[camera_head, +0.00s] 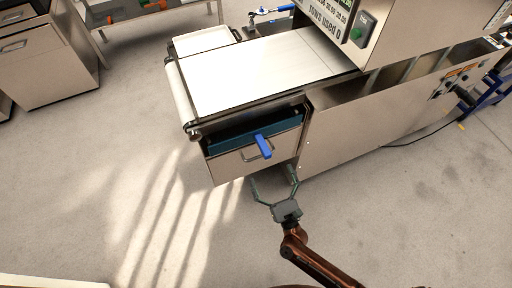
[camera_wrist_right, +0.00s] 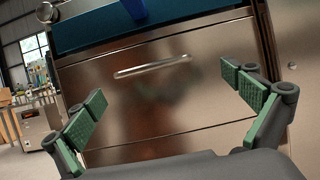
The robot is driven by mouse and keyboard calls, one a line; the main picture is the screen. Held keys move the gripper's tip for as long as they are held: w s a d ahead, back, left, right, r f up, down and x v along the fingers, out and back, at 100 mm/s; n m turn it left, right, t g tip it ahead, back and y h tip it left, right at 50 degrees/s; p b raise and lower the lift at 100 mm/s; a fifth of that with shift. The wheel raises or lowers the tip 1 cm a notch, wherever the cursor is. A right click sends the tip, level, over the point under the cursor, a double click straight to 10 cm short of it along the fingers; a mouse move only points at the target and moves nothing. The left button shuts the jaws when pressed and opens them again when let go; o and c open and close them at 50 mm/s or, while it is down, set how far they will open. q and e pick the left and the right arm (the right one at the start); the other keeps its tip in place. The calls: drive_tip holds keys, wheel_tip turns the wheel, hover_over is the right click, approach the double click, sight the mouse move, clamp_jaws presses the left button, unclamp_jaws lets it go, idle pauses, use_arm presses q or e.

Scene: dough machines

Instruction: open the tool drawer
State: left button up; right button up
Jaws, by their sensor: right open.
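The tool drawer (camera_head: 225,167) is a brushed-metal front under the left end of the conveyor machine. It also fills the wrist view (camera_wrist_right: 180,98), with its bar handle (camera_wrist_right: 152,67) in the upper middle. In the head view the handle (camera_head: 246,157) is partly covered by a blue object (camera_head: 263,146). A dark teal band (camera_head: 232,137) shows above the front; whether it is the drawer's inside is unclear. My right gripper (camera_head: 273,175) is open and empty, in front of and apart from the drawer. Its green-padded fingers (camera_wrist_right: 163,88) straddle the view below the handle. My left gripper is out of view.
The machine's white belt (camera_head: 255,75) lies above the drawer, and its metal side panel (camera_head: 370,125) runs to the right. A metal cabinet (camera_head: 45,60) and a table (camera_head: 150,18) stand at the back left. The floor (camera_head: 110,150) left of the drawer is clear.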

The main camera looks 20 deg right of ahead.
sight(260, 156)
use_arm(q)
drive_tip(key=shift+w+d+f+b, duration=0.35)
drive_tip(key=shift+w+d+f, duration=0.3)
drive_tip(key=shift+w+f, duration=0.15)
use_arm(e)
drive_tip(key=shift+y, duration=0.4)
drive_tip(key=x, duration=0.5)
drive_tip(key=a+x, duration=0.1)
drive_tip(key=x, duration=0.1)
drive_tip(key=shift+w+a+r, duration=0.1)
drive_tip(key=shift+w, duration=0.05)
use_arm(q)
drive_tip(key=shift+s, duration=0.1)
